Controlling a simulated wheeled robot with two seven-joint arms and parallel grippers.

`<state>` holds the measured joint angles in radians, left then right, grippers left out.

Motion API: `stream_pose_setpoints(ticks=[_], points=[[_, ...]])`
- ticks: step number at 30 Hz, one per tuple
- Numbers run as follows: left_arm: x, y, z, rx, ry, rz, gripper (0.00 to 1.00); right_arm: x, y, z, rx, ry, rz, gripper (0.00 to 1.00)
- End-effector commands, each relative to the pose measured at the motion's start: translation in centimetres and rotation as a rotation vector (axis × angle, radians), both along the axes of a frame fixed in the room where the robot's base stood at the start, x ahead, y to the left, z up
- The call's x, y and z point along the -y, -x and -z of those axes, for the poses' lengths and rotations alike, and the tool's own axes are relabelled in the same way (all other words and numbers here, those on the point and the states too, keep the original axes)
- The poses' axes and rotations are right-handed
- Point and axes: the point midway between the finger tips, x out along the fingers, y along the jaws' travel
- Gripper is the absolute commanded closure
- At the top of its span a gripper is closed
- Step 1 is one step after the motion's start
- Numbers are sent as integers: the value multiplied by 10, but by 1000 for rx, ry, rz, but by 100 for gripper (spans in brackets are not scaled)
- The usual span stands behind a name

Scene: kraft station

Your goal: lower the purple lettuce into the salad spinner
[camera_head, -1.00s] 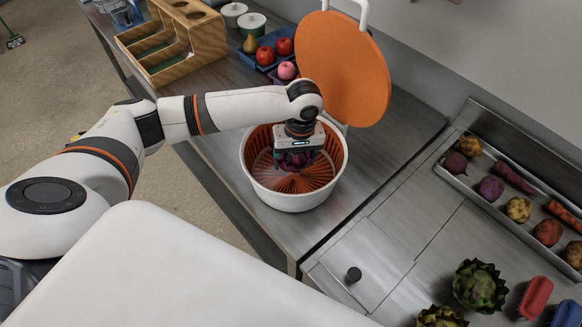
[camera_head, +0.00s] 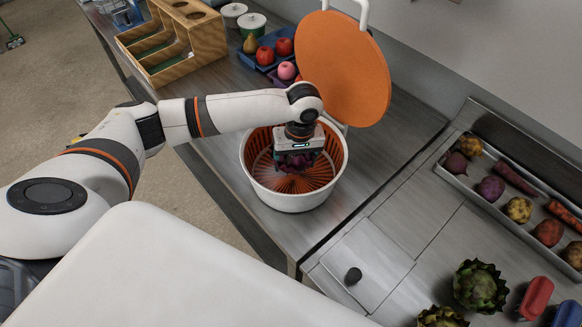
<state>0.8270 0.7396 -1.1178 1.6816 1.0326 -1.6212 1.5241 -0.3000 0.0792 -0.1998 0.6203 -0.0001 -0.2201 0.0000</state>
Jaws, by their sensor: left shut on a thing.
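The salad spinner (camera_head: 290,200) is a white bowl with an orange slatted basket, standing on the metal counter. Its round orange lid (camera_head: 345,68) is raised behind it. My left gripper (camera_head: 295,161) points down over the basket, within the bowl's outline. It is shut on the purple lettuce (camera_head: 299,163), a dark purple bunch mostly hidden by the gripper. I cannot tell whether the lettuce touches the basket floor. My right gripper is out of view.
A metal tray (camera_head: 455,180) of root vegetables lies at the right. Artichokes (camera_head: 480,286) sit at the lower right. The counter right of the spinner is clear.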

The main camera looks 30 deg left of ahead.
Motion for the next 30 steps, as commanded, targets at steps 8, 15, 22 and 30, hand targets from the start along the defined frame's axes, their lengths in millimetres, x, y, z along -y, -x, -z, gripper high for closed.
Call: stream_pose_setpoints(ticks=[8,15,22,30], points=[[0,0,4,0,0,0,51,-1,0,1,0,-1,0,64],[0,0,8,0,0,0,51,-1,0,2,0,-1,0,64],[0,0,12,-1,-1,0,51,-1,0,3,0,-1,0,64],[0,0,16,0,0,0,51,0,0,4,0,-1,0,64]])
